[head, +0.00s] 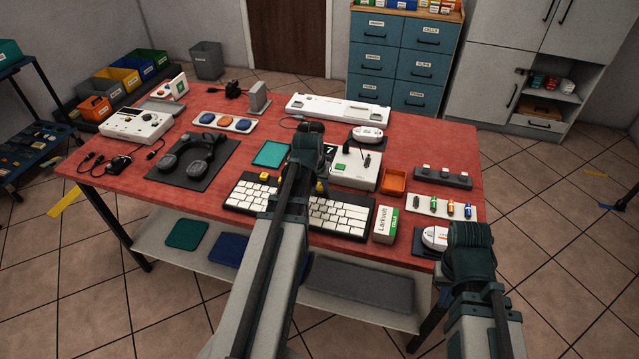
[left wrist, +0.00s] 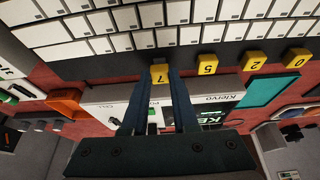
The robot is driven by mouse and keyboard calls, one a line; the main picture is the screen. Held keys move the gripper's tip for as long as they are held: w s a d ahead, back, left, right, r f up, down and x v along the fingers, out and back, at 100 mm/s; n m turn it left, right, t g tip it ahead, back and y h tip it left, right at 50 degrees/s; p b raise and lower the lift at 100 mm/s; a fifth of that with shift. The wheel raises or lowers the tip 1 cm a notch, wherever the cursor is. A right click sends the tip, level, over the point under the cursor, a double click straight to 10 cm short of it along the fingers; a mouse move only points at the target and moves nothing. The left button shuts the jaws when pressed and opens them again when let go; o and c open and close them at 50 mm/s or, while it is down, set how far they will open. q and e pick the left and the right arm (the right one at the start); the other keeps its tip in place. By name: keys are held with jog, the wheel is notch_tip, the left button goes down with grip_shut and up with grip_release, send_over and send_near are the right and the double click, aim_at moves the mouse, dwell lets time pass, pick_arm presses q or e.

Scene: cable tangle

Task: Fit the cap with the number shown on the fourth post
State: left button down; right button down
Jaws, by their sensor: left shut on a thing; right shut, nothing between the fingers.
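The black keyboard (head: 240,196) with white keys lies at the table's front. Yellow caps stand in a row along its dark back strip. In the left wrist view the caps read 0 (left wrist: 297,58), 2 (left wrist: 252,60), 5 (left wrist: 208,63) and 7 (left wrist: 160,73). My left gripper (left wrist: 162,86) is shut on the cap marked 7; I cannot tell whether it is lifted. In the head view my left arm hides the middle caps. A Klervo device (head: 355,170) has a partly covered screen (left wrist: 222,117). I cannot make out bare posts. My right gripper (head: 470,245) is empty at the front right corner.
A teal pad (head: 271,153) lies behind the keyboard. An orange tray (head: 393,181), a Larkvot box (head: 385,226) and a board of small colored parts (head: 441,207) stand to its right. Headphones (head: 188,158) lie on a dark mat to the left.

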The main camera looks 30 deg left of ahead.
pick_arm(q)
jog(key=shift+f+b, duration=0.6)
jog(key=shift+f, duration=0.05)
dwell(0.5)
jog(key=c, duration=0.6)
grip_release()
jog(key=shift+r, duration=0.1)
jog(key=shift+r+p, duration=2.5)
jog(key=shift+p, duration=0.05)
